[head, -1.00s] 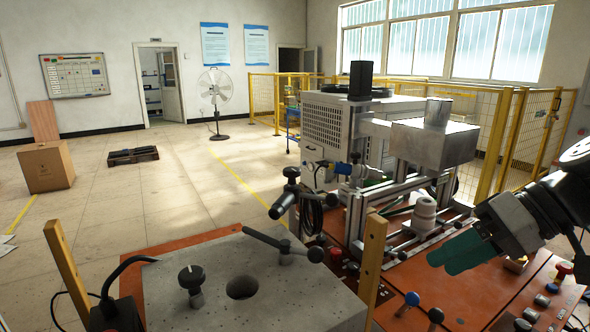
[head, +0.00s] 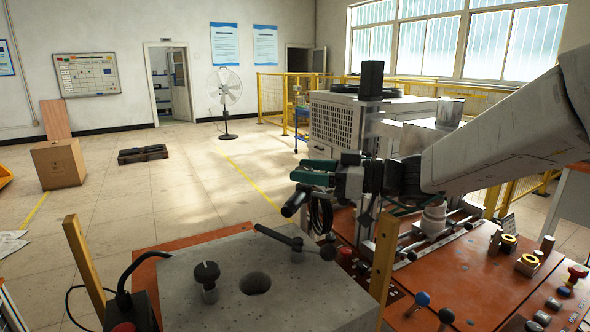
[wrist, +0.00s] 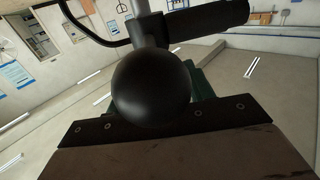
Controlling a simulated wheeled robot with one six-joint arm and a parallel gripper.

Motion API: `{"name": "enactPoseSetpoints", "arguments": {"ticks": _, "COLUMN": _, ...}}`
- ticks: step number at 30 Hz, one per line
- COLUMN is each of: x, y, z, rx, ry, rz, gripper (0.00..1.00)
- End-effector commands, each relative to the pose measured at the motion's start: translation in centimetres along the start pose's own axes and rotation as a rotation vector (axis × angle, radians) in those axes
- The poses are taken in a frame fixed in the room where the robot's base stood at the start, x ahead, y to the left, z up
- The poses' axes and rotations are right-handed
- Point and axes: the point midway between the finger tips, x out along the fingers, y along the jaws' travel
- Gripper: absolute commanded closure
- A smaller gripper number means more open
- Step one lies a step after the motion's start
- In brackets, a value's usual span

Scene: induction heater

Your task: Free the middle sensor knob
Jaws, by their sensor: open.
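My gripper (head: 313,171), with its green fingers, is open at the clamp stand in front of the grey machine, reaching in from the right. In the wrist view a round black knob (wrist: 152,88) fills the middle, very close and in front of the dark finger plate; a green finger edge shows behind it. I cannot tell from the pictures whether the fingers touch it. A black cylindrical handle (head: 295,203) sticks out just below the fingers in the head view; a black handle also crosses the top of the wrist view (wrist: 205,20). The upper stand is hidden behind my gripper.
A grey block (head: 310,300) with a round hole, a black knob (head: 207,272) and a ball-ended lever (head: 280,237) stands in front. Wooden posts (head: 383,255) flank it. The orange table (head: 450,270) carries coloured knobs at right.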

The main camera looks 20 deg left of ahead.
Motion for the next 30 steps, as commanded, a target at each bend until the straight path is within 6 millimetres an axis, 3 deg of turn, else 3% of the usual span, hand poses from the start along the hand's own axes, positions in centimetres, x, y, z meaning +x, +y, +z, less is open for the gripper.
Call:
{"name": "enactPoseSetpoints", "arguments": {"ticks": 6, "x": 2.6, "y": -0.1, "z": 0.1, "rx": 0.001, "ry": -0.001, "rz": -0.001, "gripper": 0.48}}
{"name": "enactPoseSetpoints", "arguments": {"ticks": 16, "x": 3.1, "y": 0.0, "z": 0.0, "rx": 0.001, "ry": -0.001, "rz": 0.000, "gripper": 0.48}}
{"name": "enactPoseSetpoints", "arguments": {"ticks": 17, "x": 3.0, "y": 0.0, "z": 0.0, "rx": 0.001, "ry": -0.001, "rz": 0.000, "gripper": 0.53}}
{"name": "enactPoseSetpoints", "arguments": {"ticks": 21, "x": 3.0, "y": 0.0, "z": 0.0, "rx": 0.001, "ry": -0.001, "rz": 0.000, "gripper": 0.91}}
{"name": "enactPoseSetpoints", "arguments": {"ticks": 30, "x": 3.0, "y": 0.0, "z": 0.1, "rx": 0.001, "ry": -0.002, "rz": -0.020, "gripper": 0.91}}
